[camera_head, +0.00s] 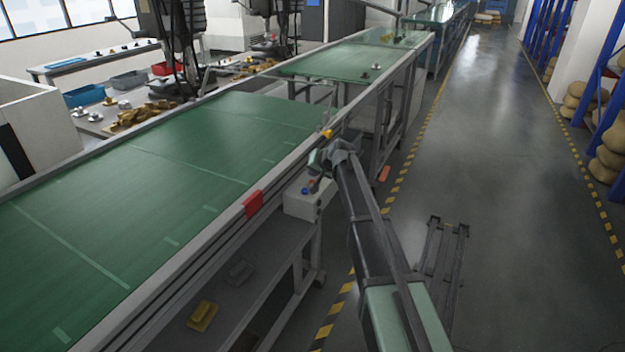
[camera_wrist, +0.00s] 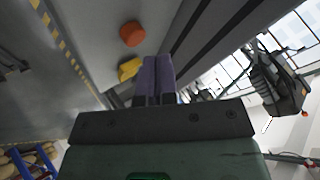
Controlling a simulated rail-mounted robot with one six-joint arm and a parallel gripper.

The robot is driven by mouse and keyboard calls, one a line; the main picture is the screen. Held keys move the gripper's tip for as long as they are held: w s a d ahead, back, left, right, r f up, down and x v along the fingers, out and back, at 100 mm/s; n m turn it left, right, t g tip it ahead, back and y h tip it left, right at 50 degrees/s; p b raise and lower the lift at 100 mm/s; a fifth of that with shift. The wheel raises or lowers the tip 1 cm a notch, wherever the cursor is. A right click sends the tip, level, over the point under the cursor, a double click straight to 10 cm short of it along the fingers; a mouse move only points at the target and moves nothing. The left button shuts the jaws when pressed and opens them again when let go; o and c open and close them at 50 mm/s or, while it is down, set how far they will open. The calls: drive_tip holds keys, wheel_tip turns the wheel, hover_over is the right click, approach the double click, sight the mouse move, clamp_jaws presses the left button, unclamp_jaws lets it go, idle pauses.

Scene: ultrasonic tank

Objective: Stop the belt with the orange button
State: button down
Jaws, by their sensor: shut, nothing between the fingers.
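The green conveyor belt (camera_head: 190,150) runs from the front left toward the back in the head view. A round orange button (camera_wrist: 132,33) shows in the wrist view on a grey surface, with a yellow piece (camera_wrist: 129,69) beside it. My gripper's two purple fingers (camera_wrist: 158,62) are shut and empty. In the wrist view their tips appear just right of the button and the yellow piece; I cannot tell the gap in depth. In the head view my gripper (camera_head: 322,162) is beside the belt's near rail, close to a grey control box (camera_head: 302,202). Its fingertips are unclear there.
A red block (camera_head: 253,204) sits on the rail left of the box. A small orange-yellow piece (camera_head: 327,134) is on the rail. Metal legs and a lower shelf are under the belt. The grey aisle floor (camera_head: 480,140) is mostly clear, with blue racks and sacks (camera_head: 608,160) at right.

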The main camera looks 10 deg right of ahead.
wheel_tip(320, 180, up, 5)
drive_tip(key=p, duration=0.5)
drive_tip(key=shift+r, duration=0.1)
idle(0.5)
drive_tip(key=shift+s+f, duration=0.1)
drive_tip(key=shift+f, duration=0.1)
drive_tip(key=s+a+f+n+g+h, duration=0.2)
drive_tip(key=s+g, duration=0.2)
drive_tip(key=s, duration=1.7)
drive_tip(key=s+a+f+n+g+h, duration=0.1)
drive_tip(key=s+a+f+g+h, duration=0.1)
drive_tip(key=s, duration=1.8)
drive_tip(key=shift+s+f+n+g, duration=0.4)
drive_tip(key=shift+f+g, duration=0.15)
drive_tip(key=shift+g, duration=0.55)
